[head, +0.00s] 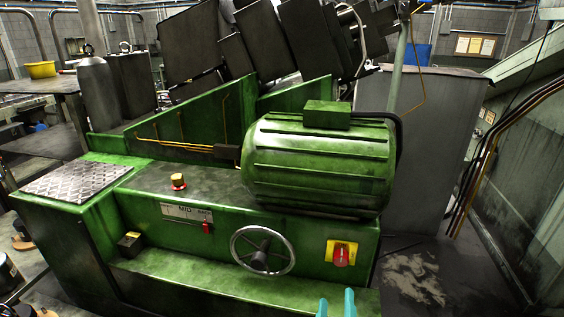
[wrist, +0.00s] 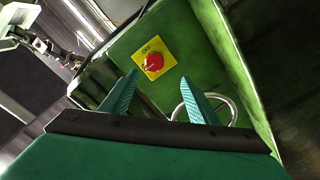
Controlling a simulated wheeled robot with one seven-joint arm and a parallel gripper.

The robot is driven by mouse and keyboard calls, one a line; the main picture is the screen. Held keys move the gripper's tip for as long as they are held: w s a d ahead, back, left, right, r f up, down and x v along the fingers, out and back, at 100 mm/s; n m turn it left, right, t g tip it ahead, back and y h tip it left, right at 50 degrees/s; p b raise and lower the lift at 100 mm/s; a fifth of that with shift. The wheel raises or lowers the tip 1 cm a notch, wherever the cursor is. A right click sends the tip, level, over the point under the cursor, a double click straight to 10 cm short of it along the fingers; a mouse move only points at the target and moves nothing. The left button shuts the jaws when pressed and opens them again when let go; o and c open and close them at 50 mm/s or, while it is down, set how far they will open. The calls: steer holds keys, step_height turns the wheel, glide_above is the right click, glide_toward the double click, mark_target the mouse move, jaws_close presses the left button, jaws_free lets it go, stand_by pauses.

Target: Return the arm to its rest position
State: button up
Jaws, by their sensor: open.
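My gripper (wrist: 164,95) shows in the wrist view with its two teal fingers apart and nothing between them. In the head view only the tips of my gripper (head: 336,304) show at the bottom edge, in front of the green machine's lower ledge. The red rotary switch on its yellow plate (head: 342,253) is on the machine's front face, above and beyond the fingertips. In the wrist view the red switch (wrist: 154,62) appears just past the fingertips, with a gap that I cannot judge. The rest of my arm is out of the head view.
The green bolt former (head: 150,261) fills the middle, with a handwheel (head: 262,250) left of the switch and a large green motor (head: 320,165) above. Open floor (head: 425,270) lies to the right, beside wall cables (head: 475,170).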

steer(key=s+a+f+m+g+y, duration=0.1)
steer(key=s+a+f, duration=0.4)
steer(key=s, duration=0.2)
steer(key=s+a+f+m+y, duration=0.1)
steer(key=s+a+f, duration=0.3)
steer(key=s+f, duration=0.3)
steer(key=s+a+m+y, duration=0.1)
steer(key=s+a+m, duration=0.1)
steer(key=s, duration=0.7)
steer(key=s+a+m+g+y, duration=0.1)
steer(key=s+a, duration=0.3)
steer(key=s, duration=0.6)
steer(key=shift+s+a+m+y, duration=0.2)
steer(key=shift+a+m+y, duration=0.1)
steer(key=shift+a+m, duration=0.1)
